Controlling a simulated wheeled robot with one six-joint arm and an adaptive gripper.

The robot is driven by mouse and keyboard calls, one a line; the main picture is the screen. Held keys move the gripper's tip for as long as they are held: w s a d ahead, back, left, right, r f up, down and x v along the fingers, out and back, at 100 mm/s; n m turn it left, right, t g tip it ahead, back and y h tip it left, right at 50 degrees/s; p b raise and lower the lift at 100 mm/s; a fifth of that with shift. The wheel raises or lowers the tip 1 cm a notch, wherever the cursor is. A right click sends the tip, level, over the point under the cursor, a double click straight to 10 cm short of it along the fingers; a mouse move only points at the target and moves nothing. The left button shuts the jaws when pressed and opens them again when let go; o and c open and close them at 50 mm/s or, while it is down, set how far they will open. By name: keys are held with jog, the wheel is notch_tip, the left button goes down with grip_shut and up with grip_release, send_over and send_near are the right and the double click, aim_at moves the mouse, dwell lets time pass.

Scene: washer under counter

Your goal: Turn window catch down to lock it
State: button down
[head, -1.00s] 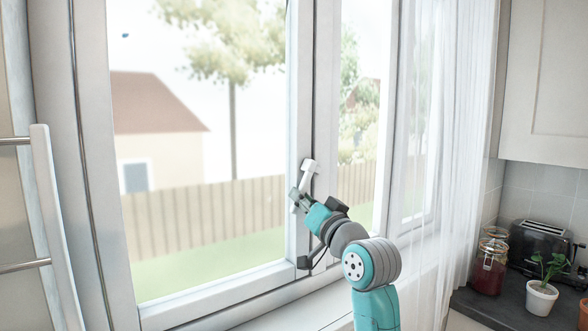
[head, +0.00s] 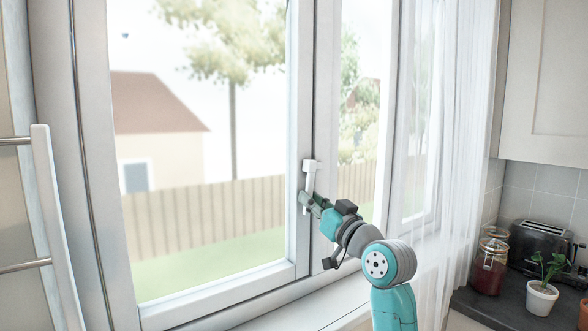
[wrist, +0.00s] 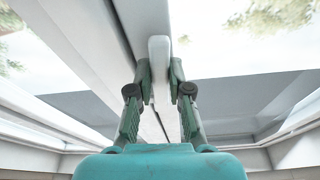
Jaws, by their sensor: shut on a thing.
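The window catch (head: 310,178) is a white lever on the window's middle upright. It points almost straight down from its pivot, its lower end slightly to the left in the head view. My gripper (head: 307,199) is shut on the lower part of the lever, below the pivot. The wrist view shows the pale lever (wrist: 159,50) between my two green fingers (wrist: 159,72). The fingers hide part of the lever.
The window frame (head: 299,120) and its sill lie close around my gripper. A sheer curtain (head: 455,120) hangs to the right. A potted plant (head: 541,298), a jar (head: 489,268) and a toaster (head: 538,248) stand on the dark counter at the lower right.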

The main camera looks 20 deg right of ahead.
jog(key=shift+d, duration=0.1)
jog(key=shift+d+n+y, duration=0.3)
jog(key=shift+d+n, duration=0.15)
jog(key=shift+n, duration=0.55)
grip_release()
dwell(0.3)
jog(key=s+d, duration=0.2)
jog(key=s, duration=0.5)
jog(key=shift+s+d, duration=0.25)
jog(key=shift+s, duration=0.05)
dwell(0.4)
dwell(0.3)
